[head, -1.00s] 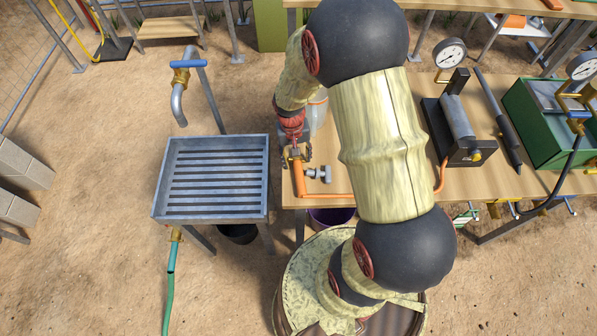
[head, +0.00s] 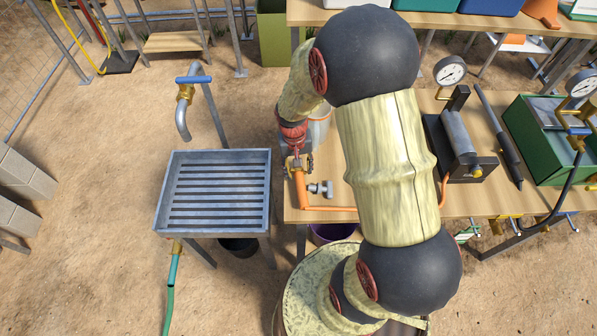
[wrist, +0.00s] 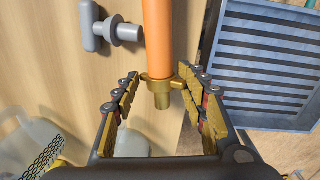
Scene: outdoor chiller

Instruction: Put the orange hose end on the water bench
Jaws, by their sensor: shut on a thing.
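The orange hose (head: 301,193) ends in a brass fitting with two lugs, seen in the wrist view (wrist: 160,88). My gripper (head: 298,165) is shut on this fitting, with a finger at each side of the lugs in the wrist view (wrist: 161,82). The hose end is over the left end of the wooden table; I cannot tell whether it touches the top. The water bench is a grey slatted metal tray (head: 213,155) left of the table, empty, with a blue-handled tap behind it. Its slats also show at the right of the wrist view (wrist: 262,60).
A grey T-shaped fitting (head: 320,188) lies right beside the hose on the wooden table (head: 480,203). A clear bucket (head: 320,122) stands behind my gripper. A gauge device (head: 455,145) and green box (head: 545,140) stand farther right.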

